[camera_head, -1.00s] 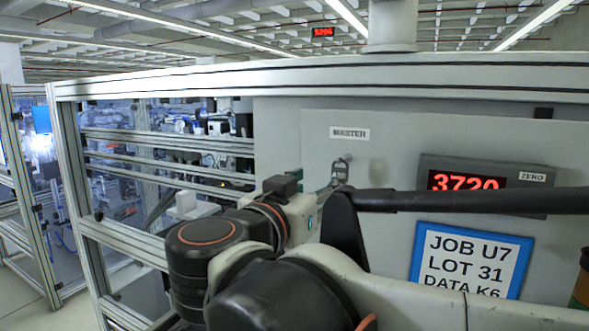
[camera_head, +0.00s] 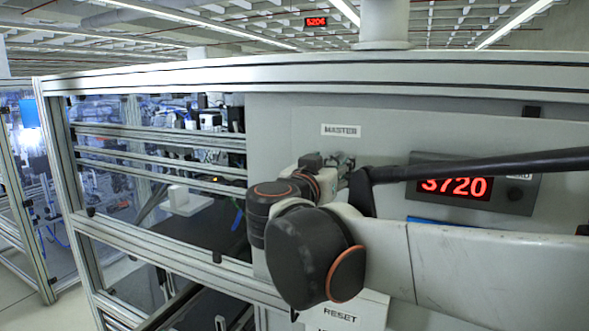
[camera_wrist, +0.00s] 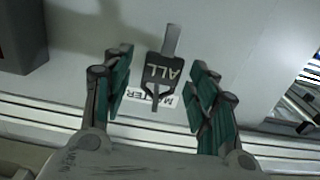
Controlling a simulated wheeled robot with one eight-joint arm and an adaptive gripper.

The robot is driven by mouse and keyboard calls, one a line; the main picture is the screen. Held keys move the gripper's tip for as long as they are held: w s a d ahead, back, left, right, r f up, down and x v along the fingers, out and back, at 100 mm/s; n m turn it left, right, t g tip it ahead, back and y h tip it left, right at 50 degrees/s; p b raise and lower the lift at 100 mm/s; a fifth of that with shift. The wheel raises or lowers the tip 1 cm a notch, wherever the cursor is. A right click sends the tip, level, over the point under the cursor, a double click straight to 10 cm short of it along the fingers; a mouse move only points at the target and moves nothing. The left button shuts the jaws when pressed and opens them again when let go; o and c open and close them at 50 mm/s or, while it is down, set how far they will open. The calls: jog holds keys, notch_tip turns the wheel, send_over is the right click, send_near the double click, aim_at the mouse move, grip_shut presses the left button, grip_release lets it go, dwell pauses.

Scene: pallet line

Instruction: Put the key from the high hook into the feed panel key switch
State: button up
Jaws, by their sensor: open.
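The key (camera_wrist: 171,40), with a dark tag (camera_wrist: 163,72) reading "ALL", hangs in front of the pale panel by the "MASTER" label, which is partly covered in the wrist view (camera_wrist: 168,101). My gripper (camera_wrist: 160,62) is open, with one finger on each side of the key and a visible gap to each. The wrist picture is upside down. In the head view my gripper (camera_head: 343,166) is just below the "MASTER" label (camera_head: 341,130), and I cannot make out the key there. I cannot make out the feed panel key switch in either view.
A red "3720" display (camera_head: 455,187) sits on the panel to the right, partly behind my arm. A "RESET" label (camera_head: 340,314) shows low down. An aluminium frame rail (camera_head: 300,76) runs above. A machine bay opens to the left.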

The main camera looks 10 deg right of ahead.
jog(key=shift+w+d, duration=0.15)
jog(key=c, duration=1.1)
jog(key=o, duration=0.4)
jog(key=c, duration=0.4)
jog(key=shift+r+p, duration=0.45)
jog(key=shift+r, duration=0.1)
